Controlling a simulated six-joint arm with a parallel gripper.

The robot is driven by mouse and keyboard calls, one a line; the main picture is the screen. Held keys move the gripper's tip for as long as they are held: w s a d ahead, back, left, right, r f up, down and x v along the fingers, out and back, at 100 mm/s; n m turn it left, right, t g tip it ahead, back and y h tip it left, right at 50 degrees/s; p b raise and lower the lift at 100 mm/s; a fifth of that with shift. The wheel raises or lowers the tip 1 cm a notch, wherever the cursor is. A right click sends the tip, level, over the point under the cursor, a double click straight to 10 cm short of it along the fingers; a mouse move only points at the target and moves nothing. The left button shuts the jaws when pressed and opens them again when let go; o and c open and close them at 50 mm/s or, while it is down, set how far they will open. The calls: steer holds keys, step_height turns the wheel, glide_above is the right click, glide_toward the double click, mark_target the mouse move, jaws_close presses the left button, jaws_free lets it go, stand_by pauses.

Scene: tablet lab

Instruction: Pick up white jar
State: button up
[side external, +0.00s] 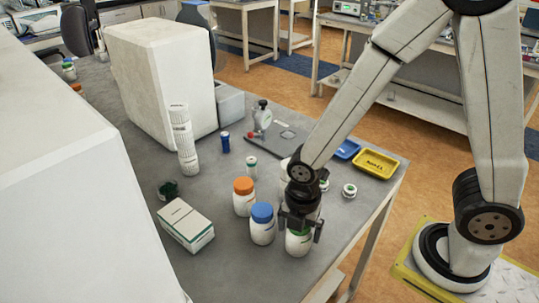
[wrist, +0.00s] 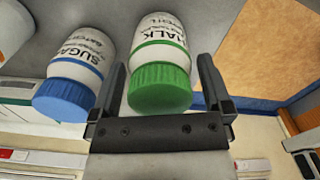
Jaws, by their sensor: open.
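A white jar with a green lid (side external: 299,245) stands near the front of the grey bench. My gripper (side external: 300,224) is open, pointing down, with one finger on each side of the lid. It also shows in the wrist view (wrist: 162,84), where a gap shows beside the right finger. White jars with a blue lid (side external: 262,224) and an orange lid (side external: 244,197) stand to its left. The blue-lidded one (wrist: 84,55) reads "SUGAR".
A white box with a green stripe (side external: 186,224) lies at left. Yellow (side external: 376,163) and blue (side external: 347,149) trays lie near the right edge. The blue-lidded jar is close to my left finger.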

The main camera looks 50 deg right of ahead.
steer(key=shift+f, duration=0.4)
steer(key=c, duration=1.1)
steer(key=shift+c, duration=0.2)
steer(key=shift+r, duration=0.15)
steer(key=shift+r, duration=4.9)
